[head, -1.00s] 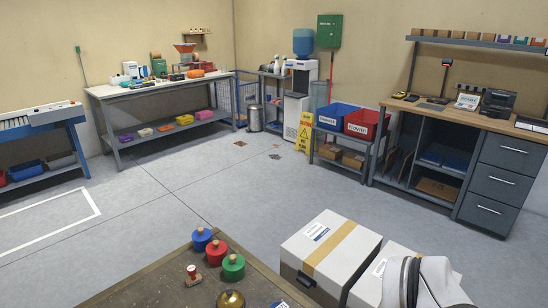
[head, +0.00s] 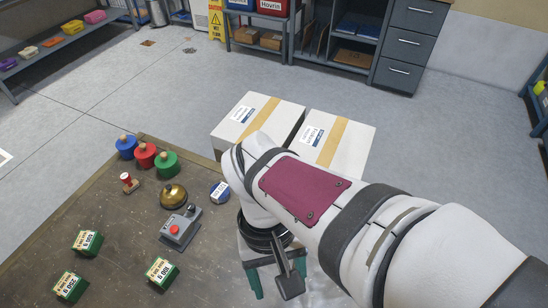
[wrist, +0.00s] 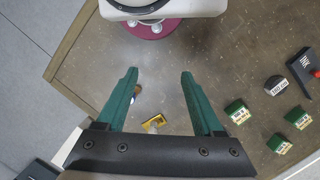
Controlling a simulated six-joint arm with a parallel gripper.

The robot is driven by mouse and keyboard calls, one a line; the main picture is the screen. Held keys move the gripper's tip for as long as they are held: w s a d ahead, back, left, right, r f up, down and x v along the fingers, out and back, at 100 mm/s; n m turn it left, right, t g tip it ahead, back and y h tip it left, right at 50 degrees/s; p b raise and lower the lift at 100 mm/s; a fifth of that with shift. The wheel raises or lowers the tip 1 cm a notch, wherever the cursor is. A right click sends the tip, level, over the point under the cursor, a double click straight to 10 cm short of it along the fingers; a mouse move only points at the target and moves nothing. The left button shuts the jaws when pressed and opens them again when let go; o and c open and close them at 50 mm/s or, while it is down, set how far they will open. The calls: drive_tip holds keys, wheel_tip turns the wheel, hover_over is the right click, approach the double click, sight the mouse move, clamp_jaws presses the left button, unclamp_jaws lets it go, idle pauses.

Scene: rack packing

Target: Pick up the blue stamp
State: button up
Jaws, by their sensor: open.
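I cannot pick out the blue stamp with certainty in the wrist view.
Close beside it stand a red stamp (head: 145,155) and a green stamp (head: 166,164). A small red-handled stamp (head: 129,183), a brass bell (head: 173,196), a grey red-button box (head: 180,228) and green cartons (head: 88,242) share the table. White boxes (head: 258,121) stand behind.

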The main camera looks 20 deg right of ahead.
drive_tip(key=w+a+f+n+t+h, duration=0.1)
drive_tip(key=w+a+f+n+h, duration=0.1)
drive_tip(key=w+f+n+h, duration=0.55)
drive_tip(key=w+a+f+n+t+h, duration=0.1)
drive_tip(key=w+a+f+n+h, duration=0.2)
drive_tip(key=f+n+h, duration=0.5)
drive_tip(key=d+f, duration=0.1)
drive_tip(key=d, duration=0.3)
drive_tip(key=s+d+f+n+y, duration=0.1)
drive_tip(key=d, duration=0.4)
drive_tip(key=d+f+n+y, duration=0.1)
drive_tip(key=d, duration=0.4)
drive_tip(key=shift+s+d+f+n, duration=0.15)
drive_tip(key=shift+d+f+n, duration=0.1)
drive_tip(key=shift+f, duration=0.1)
clamp_jaws()
